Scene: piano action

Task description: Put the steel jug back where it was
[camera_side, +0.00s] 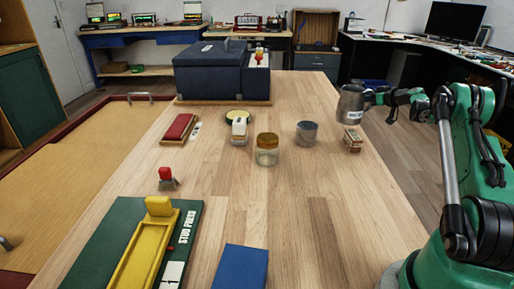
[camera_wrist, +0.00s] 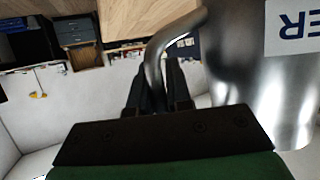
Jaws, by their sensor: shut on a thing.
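The steel jug (camera_side: 351,101) is at the right edge of the wooden table (camera_side: 300,215) in the side view, upright, with a white label. Its base appears raised above the tabletop, though the exact gap is hard to judge. My gripper (camera_side: 371,96) reaches in from the right and is shut on the jug's handle. In the wrist view the jug's shiny body (camera_wrist: 232,85) fills the right side, with part of the label visible. The handle (camera_wrist: 158,48) curves down between my dark fingers (camera_wrist: 158,88).
A small patterned box (camera_side: 352,140) stands just in front of the jug. A blue case (camera_side: 210,75) is at the back. The right front tabletop is clear.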

